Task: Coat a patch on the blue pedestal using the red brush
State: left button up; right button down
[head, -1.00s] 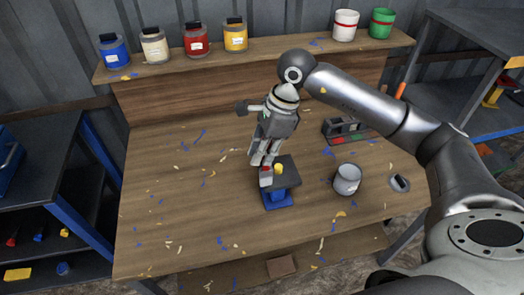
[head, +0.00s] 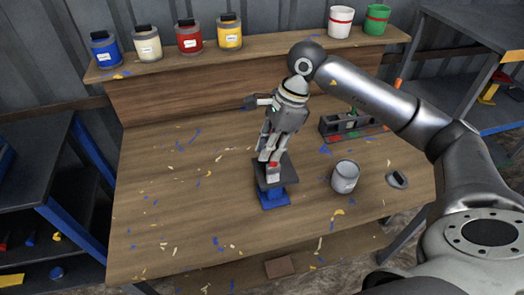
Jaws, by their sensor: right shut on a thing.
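The blue pedestal (head: 274,200) stands on the workbench, with a dark grey plate (head: 262,183) on top. My right gripper (head: 272,158) points down over this plate and is shut on the red brush (head: 273,165). Only a small red part of the brush shows between the fingers; the fingers and the brush's lower end overlap the plate, so I cannot tell whether it touches. No coated patch can be made out on the pedestal. My left gripper is not in view.
A grey cup (head: 345,177) stands right of the pedestal, and a dark holder (head: 352,124) with coloured parts lies behind it. Blue, cream, red and yellow paint jars (head: 189,40) line the back shelf (head: 270,60). The left of the bench (head: 165,200) holds only scattered chips.

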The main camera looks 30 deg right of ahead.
jog(key=shift+s+d+f+b, duration=0.1)
jog(key=shift+s+d+b, duration=0.1)
jog(key=shift+d+b, duration=0.6)
jog(key=shift+s+d+b, duration=0.6)
jog(key=shift+d+b, duration=0.35)
jog(key=shift+d, duration=1.5)
jog(key=w+a, duration=0.2)
jog(key=a, duration=0.7)
jog(key=shift+w+a+p, duration=0.15)
jog(key=shift+a+p, duration=0.1)
jog(key=shift+p, duration=0.05)
notch_tip(320, 180, up, 5)
jog(key=p, duration=0.3)
